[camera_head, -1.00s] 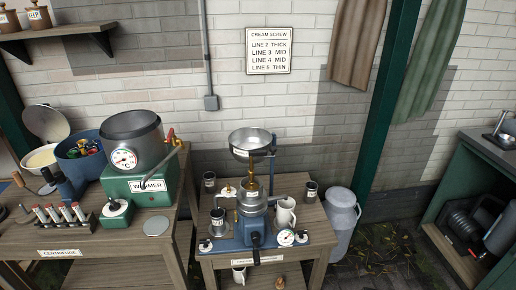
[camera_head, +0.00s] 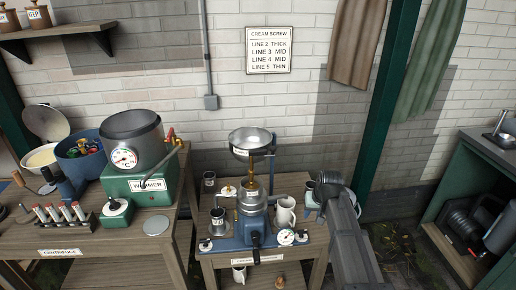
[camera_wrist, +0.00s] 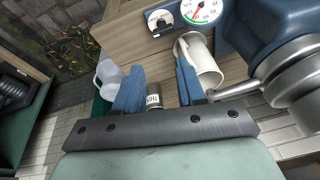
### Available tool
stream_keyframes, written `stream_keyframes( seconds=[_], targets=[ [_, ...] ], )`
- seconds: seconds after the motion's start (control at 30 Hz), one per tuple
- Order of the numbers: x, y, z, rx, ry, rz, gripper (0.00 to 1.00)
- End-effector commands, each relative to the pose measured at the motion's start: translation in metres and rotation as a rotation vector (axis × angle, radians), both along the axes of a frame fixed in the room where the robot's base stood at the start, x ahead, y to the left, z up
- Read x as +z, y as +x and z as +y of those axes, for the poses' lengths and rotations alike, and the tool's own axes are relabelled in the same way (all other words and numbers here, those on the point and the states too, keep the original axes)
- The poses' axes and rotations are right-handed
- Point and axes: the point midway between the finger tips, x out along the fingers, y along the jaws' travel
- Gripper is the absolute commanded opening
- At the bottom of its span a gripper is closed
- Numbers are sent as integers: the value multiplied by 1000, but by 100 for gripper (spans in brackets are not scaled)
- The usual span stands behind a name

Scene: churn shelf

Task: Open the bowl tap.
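The separator stands on the middle table in the head view, with a wide metal supply bowl (camera_head: 250,140) on top. A brass tap (camera_head: 252,180) shows on the stem just below the bowl; I cannot tell its handle position. My gripper (camera_head: 312,199) is right of the separator, beyond the white mug, and apart from the tap. In the wrist view my gripper (camera_wrist: 157,82) shows two blue fingers spread apart. A small labelled cup (camera_wrist: 154,101) shows between them, and I cannot tell how far beyond them it is. The tap cannot be made out in the wrist view.
A white mug (camera_head: 286,211) stands right of the separator's blue body; in the wrist view the mug (camera_wrist: 203,62) is close to one finger. A dial (camera_head: 287,237) is at the front. The green warmer (camera_head: 140,183) stands left.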

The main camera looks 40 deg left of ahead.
Motion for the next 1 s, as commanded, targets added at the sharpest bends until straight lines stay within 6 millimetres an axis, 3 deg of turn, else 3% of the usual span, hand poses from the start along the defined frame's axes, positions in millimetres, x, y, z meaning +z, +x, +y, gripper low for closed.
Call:
stream_keyframes(
  seconds=[0.03,0.1,0.4,0.6,0.8,1.0],
  targets=[
    [23,7,20,22,17,-14,39],
    [50,10,40,51,36,-27,39],
    [178,16,119,225,107,-80,39],
    [258,16,155,372,133,-104,39],
    [329,23,178,571,138,-113,39],
    [346,22,194,852,117,-75,39]
  ],
)
